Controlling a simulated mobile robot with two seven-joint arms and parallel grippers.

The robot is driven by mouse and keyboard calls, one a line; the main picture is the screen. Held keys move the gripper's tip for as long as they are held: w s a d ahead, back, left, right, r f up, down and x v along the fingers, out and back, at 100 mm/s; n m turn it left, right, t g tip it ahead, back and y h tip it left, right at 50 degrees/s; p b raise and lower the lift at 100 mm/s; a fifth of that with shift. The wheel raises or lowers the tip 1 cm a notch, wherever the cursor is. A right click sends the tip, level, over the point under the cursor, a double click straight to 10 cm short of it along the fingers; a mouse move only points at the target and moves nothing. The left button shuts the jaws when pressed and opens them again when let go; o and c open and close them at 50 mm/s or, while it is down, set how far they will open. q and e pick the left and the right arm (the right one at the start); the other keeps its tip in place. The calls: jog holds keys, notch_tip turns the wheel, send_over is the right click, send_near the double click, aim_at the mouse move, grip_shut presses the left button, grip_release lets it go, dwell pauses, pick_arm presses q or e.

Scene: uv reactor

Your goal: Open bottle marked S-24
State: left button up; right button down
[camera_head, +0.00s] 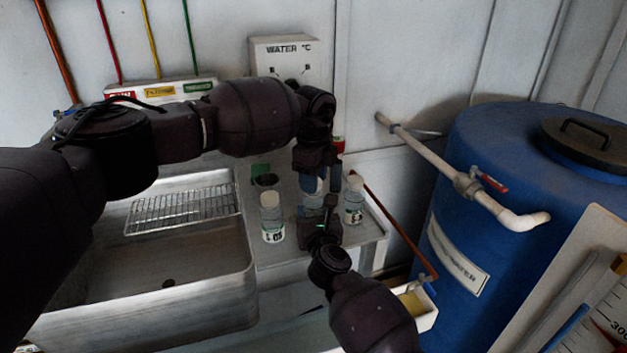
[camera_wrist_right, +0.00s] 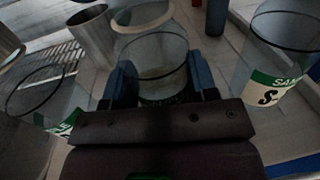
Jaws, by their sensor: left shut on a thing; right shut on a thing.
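A clear bottle (camera_head: 313,205) stands between two others on the grey counter. My right gripper (camera_wrist_right: 152,85) is shut around this bottle (camera_wrist_right: 150,55); its blue fingers press both sides. Its label is hidden, so I cannot read its mark. In the right wrist view its top shows as a pale ring with no cap visible. My left gripper (camera_head: 319,186) is just above it in the head view, its blue fingers shut on a whitish piece that looks like a cap.
White-capped bottles stand left (camera_head: 272,219) and right (camera_head: 354,201), close to my grippers. The right one's label (camera_wrist_right: 275,92) starts with S. A metal cup (camera_head: 265,181) is behind. A sink (camera_head: 190,285) with a wire rack (camera_head: 182,208) lies left, a blue tank (camera_head: 470,210) right.

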pick_arm(q)
jog(key=shift+r, duration=0.25)
jog(key=shift+r, duration=0.35)
jog(key=shift+r, duration=0.15)
jog(key=shift+r, duration=1.9)
pick_arm(e)
jog(key=shift+c, duration=1.6)
grip_release()
jog(key=shift+s, duration=0.1)
